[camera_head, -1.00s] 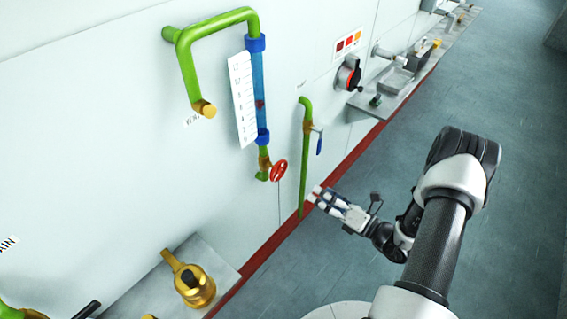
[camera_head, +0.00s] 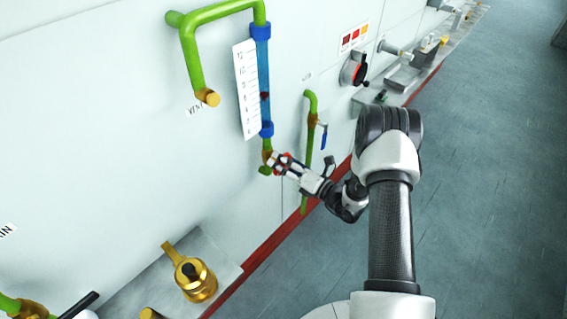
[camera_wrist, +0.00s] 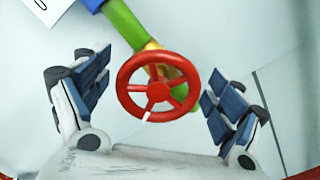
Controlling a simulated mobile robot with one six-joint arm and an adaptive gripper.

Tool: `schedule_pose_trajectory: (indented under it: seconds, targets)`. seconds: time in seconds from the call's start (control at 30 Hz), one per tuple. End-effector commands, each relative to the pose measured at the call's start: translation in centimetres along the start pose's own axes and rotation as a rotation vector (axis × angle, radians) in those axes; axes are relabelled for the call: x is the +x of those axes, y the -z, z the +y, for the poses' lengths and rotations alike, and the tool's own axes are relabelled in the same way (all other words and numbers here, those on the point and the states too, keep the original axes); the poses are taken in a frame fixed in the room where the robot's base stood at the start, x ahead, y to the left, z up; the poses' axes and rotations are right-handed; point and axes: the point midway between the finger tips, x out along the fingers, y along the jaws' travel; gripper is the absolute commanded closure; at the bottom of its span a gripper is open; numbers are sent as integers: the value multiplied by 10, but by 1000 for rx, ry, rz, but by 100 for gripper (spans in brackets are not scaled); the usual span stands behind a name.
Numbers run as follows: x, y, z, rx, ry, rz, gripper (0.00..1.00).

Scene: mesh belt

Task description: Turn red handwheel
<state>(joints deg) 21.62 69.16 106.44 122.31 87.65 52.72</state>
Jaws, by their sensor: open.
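The red handwheel (camera_wrist: 183,103) is a spoked wheel with a small white mark on its lower rim. In the wrist view it sits between the two open fingers of my gripper (camera_wrist: 155,98), nearer the right finger, with a gap visible on the left. I cannot tell whether either finger touches it. Behind it a brass and green pipe (camera_wrist: 126,24) runs up to a blue fitting. In the head view my gripper (camera_head: 281,163) is at the wheel at the bottom of the blue sight tube (camera_head: 262,85) and covers most of it.
A green pipe with a blue lever (camera_head: 324,137) stands close to the right of my gripper. A white scale plate (camera_head: 246,90) is beside the tube. A brass fitting (camera_head: 197,284) is on a lower ledge. Open floor (camera_head: 480,200) lies to the right.

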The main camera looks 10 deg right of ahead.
Motion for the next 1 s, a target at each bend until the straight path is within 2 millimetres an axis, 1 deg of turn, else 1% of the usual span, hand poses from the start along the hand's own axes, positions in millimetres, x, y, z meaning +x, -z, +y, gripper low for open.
schedule_pose_trajectory:
  seconds: [0.23, 0.9, 1.0]
  targets:
    - [1, 0, 0, 0, 0, 0, 13]
    - [0, 0, 0, 0, 0, 0, 58]
    - [0, 0, 0, -1, 0, 0, 58]
